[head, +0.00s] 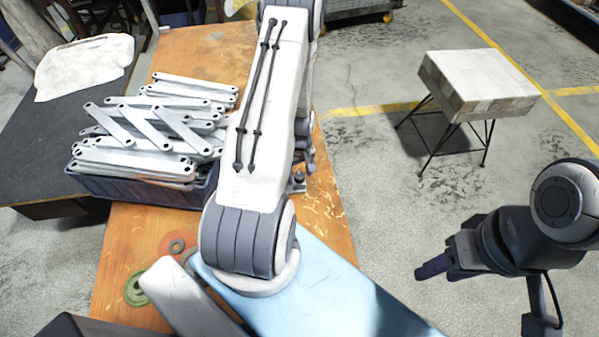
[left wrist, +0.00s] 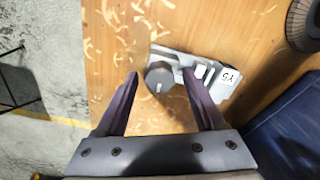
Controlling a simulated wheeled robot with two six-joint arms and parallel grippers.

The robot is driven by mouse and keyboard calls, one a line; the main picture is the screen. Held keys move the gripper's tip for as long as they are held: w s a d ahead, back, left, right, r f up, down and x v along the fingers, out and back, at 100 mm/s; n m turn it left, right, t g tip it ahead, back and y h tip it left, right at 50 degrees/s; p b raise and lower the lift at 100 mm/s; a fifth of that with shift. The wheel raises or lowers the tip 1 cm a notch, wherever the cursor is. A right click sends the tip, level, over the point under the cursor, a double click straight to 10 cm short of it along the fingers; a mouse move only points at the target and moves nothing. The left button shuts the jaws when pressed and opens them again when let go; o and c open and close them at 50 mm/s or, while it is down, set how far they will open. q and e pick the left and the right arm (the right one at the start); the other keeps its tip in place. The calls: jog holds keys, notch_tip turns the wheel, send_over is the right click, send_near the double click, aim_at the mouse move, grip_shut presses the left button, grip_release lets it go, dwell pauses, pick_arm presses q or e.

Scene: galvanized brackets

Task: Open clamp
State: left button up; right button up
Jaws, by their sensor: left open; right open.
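A grey metal clamp (left wrist: 217,79) with a round knob (left wrist: 159,78) and a white label lies on the wooden table in the left wrist view. In the head view only a small part of it (head: 297,184) shows beside my left arm. My left gripper (left wrist: 160,74) is open, with the knob in line between its fingertips. I cannot tell whether a finger touches the clamp. In the head view my left arm hides most of that gripper. My right gripper (head: 432,267) is open and empty above the floor, off the table's right side.
A dark blue bin (head: 140,190) piled with galvanized brackets (head: 150,130) stands left of my left arm; its side shows in the left wrist view (left wrist: 290,135). Wood shavings dot the table. A stool (head: 478,85) stands right.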

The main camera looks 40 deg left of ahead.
pick_arm(q)
jog(key=m+p, duration=0.1)
jog(key=m, duration=0.3)
jog(key=shift+r+m, duration=0.1)
jog(key=shift+m, duration=0.2)
jog(key=m+p, duration=0.1)
jog(key=m, duration=0.2)
grip_shut()
